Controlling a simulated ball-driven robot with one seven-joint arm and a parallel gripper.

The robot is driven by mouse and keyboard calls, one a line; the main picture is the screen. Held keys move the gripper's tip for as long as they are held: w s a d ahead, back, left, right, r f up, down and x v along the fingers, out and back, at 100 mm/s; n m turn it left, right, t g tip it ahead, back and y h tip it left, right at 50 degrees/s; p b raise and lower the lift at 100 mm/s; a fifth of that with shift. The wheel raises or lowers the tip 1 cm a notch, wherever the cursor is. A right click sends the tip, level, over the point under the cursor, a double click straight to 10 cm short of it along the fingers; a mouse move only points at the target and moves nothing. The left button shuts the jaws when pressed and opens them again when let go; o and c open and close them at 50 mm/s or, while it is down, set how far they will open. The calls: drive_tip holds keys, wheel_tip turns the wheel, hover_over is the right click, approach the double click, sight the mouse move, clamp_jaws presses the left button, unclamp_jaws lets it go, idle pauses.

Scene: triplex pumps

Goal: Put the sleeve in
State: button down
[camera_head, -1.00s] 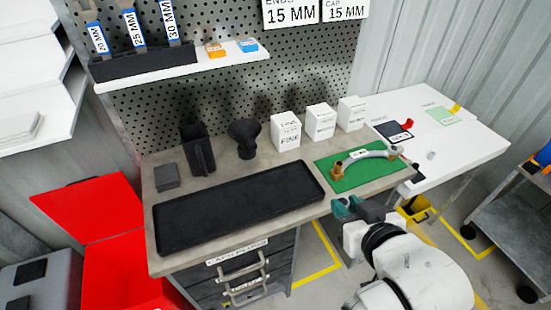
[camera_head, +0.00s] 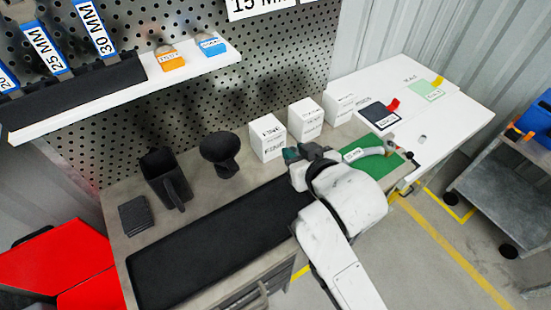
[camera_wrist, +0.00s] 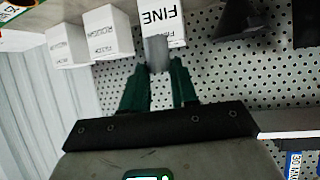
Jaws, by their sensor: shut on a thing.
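In the wrist view my gripper (camera_wrist: 157,72) has dark green fingers shut on a small grey cylinder, seemingly the sleeve (camera_wrist: 157,52). Its tip overlaps the white box marked FINE (camera_wrist: 168,18) in the picture; whether they touch I cannot tell. In the head view the gripper (camera_head: 291,154) is over the workbench near the FINE box (camera_head: 269,138), and the sleeve cannot be made out.
Two more white boxes (camera_head: 305,120) (camera_head: 339,107) stand right of the FINE box. A black funnel-like holder (camera_head: 221,150), a black bin (camera_head: 165,178) and a long black tray (camera_head: 200,245) are on the bench (camera_head: 115,220). A pegboard and shelf (camera_head: 130,98) stand behind.

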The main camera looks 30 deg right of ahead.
drive_tip(key=w+f, duration=0.7)
drive_tip(key=shift+w+d, duration=0.1)
drive_tip(key=shift+w, duration=0.05)
drive_tip(key=shift+w+f, duration=0.15)
drive_tip(key=shift+f, duration=1.45)
drive_tip(key=shift+f, duration=0.2)
drive_tip(key=c, duration=1.1)
unclamp_jaws()
drive_tip(key=shift+c, duration=0.2)
drive_tip(key=shift+r, duration=0.1)
